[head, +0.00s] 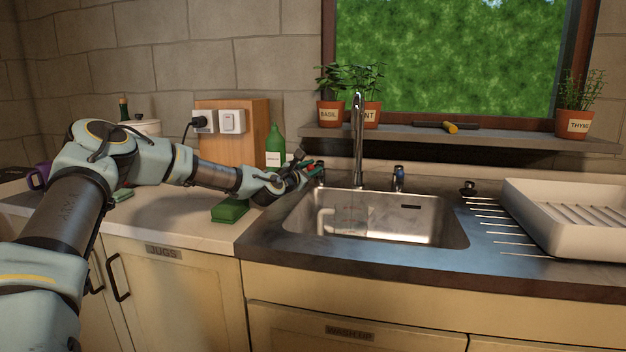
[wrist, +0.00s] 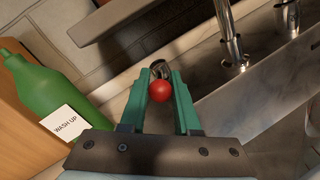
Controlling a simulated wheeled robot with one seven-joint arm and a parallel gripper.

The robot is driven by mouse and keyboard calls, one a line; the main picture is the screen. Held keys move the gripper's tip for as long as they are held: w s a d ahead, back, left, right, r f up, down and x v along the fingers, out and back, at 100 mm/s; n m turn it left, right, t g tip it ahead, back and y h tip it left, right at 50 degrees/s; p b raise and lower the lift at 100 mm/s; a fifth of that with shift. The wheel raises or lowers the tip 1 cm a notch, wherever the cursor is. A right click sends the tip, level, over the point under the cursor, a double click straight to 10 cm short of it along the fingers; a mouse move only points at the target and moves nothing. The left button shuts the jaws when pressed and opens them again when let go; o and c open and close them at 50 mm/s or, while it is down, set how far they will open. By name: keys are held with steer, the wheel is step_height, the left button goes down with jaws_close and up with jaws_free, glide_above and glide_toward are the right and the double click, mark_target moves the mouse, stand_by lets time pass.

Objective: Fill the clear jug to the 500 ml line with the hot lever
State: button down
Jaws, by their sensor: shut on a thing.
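The clear jug (head: 326,221) stands in the steel sink (head: 420,232), toward its left side and under the tap; its level marks and any water in it are too small to make out. The tap (head: 358,135) rises behind the sink, and I see no clear stream from it. The hot lever with its red knob (wrist: 160,91) is at the tap's left. My gripper (head: 308,168) reaches it from the left; its green fingers (wrist: 158,84) are shut on the hot lever, one on each side of the knob. The other lever (head: 398,178) stands right of the tap.
A green wash-up bottle (wrist: 45,92) and a green sponge (head: 230,210) are close to my arm on the left. A white dish rack (head: 575,225) stands at right.

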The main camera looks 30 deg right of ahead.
stand_by(0.4)
steer(key=c, duration=0.7)
jaws_free()
steer(key=shift+w, duration=0.1)
steer(key=shift+o, duration=0.2)
steer(key=shift+a, duration=0.1)
steer(key=b+v, duration=0.2)
steer(key=v, duration=0.8)
steer(key=shift+a, duration=0.35)
